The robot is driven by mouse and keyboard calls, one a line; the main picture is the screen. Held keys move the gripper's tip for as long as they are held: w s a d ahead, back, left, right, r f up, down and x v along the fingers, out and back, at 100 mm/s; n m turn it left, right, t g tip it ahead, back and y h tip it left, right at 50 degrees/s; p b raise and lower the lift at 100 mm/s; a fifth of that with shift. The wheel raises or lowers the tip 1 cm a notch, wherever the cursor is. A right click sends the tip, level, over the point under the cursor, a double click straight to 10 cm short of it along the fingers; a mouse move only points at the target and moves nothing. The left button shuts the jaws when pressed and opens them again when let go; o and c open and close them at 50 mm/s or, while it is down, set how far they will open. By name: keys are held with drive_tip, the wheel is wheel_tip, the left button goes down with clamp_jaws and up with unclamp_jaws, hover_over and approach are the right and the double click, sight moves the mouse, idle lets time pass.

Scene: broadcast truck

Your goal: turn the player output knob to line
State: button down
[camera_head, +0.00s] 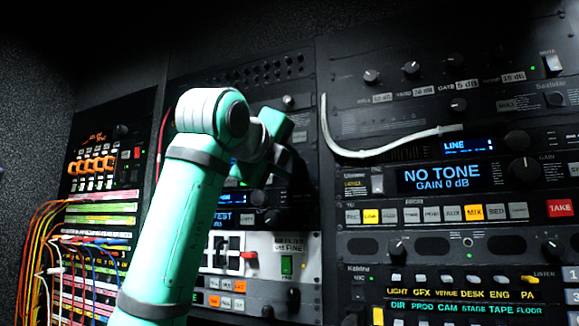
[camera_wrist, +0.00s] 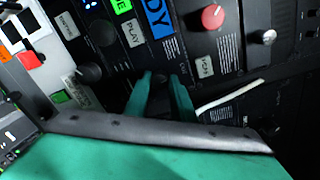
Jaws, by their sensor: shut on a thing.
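In the wrist view my gripper (camera_wrist: 160,80) has its two teal fingers on either side of a small dark knob (camera_wrist: 160,76) on a black rack panel, and it is shut on it. The fingers hide much of the knob, and I cannot read its label or pointer. A blue display (camera_wrist: 157,15) ending in "DY" and a PLAY key (camera_wrist: 132,33) are above it. In the head view my arm covers this part of the middle rack, and the fingertips are hidden.
In the wrist view a red knob (camera_wrist: 212,17), a silver knob (camera_wrist: 268,37) and a black knob (camera_wrist: 90,73) are nearby. A white cable (camera_head: 385,150) hangs across the right rack in the head view. Coloured patch cables (camera_head: 45,240) crowd the left rack.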

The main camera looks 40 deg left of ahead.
drive_tip(key=m, duration=0.4)
drive_tip(key=shift+f, duration=0.15)
drive_tip(key=m, duration=0.5)
drive_tip(key=shift+m, duration=0.3)
idle(0.3)
drive_tip(key=c, duration=1.5)
unclamp_jaws()
drive_tip(key=shift+s, duration=0.1)
drive_tip(key=v, duration=1)
drive_tip(key=shift+s+d, duration=0.15)
drive_tip(key=shift+s, duration=0.2)
